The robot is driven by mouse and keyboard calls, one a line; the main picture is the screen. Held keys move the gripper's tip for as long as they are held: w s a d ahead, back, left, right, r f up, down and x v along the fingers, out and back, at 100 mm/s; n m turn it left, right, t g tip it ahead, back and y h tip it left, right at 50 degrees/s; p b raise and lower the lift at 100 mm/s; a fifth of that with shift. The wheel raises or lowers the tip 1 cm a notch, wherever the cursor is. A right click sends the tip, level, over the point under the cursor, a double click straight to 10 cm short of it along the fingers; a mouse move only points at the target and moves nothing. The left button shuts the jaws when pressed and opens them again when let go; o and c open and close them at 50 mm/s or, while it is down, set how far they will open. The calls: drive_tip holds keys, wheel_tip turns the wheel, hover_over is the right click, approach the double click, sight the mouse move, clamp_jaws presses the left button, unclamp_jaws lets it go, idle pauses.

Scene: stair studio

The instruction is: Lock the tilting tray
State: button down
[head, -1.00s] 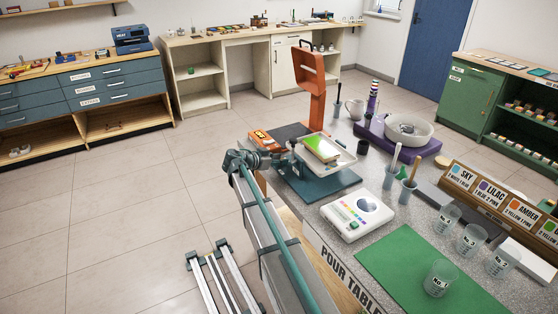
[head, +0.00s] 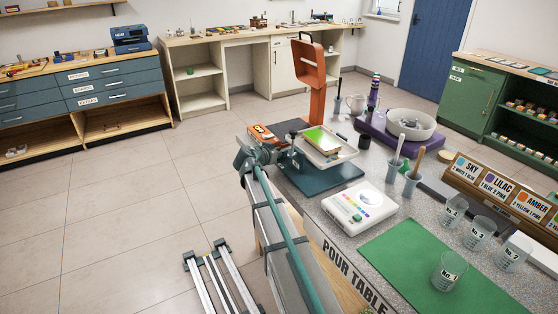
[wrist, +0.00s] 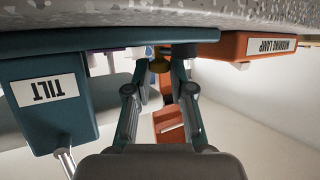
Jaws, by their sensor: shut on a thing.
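The tilting tray (head: 343,158) is white and shallow and carries a green-and-yellow panel (head: 322,140). It stands on a teal base (head: 335,182) with an orange upright behind it; I cannot tell its exact tilt. In the wrist view, a teal block with an upside-down TILT label (wrist: 48,91) is at the left. My gripper (wrist: 160,72) is shut on a small dark-yellow knob (wrist: 159,65) beneath a teal edge. In the head view my arm reaches the left side of the stand, and the fingertips and knob cannot be made out there.
The floor at left is open.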

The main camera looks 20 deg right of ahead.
drive_tip(key=shift+w+d+n+t+y+b, duration=0.1)
drive_tip(key=shift+n+t+y+b, duration=0.1)
drive_tip(key=shift+n+t+y, duration=0.55)
drive_tip(key=shift+w+d+n+t+y+b, duration=0.1)
drive_tip(key=shift+n+t+y+b, duration=0.1)
drive_tip(key=shift+n+t+y, duration=0.5)
drive_tip(key=shift+n, duration=0.25)
drive_tip(key=c, duration=1.1)
unclamp_jaws()
drive_tip(key=v, duration=1.2)
drive_tip(key=shift+a, duration=0.1)
drive_tip(key=shift+w, duration=0.1)
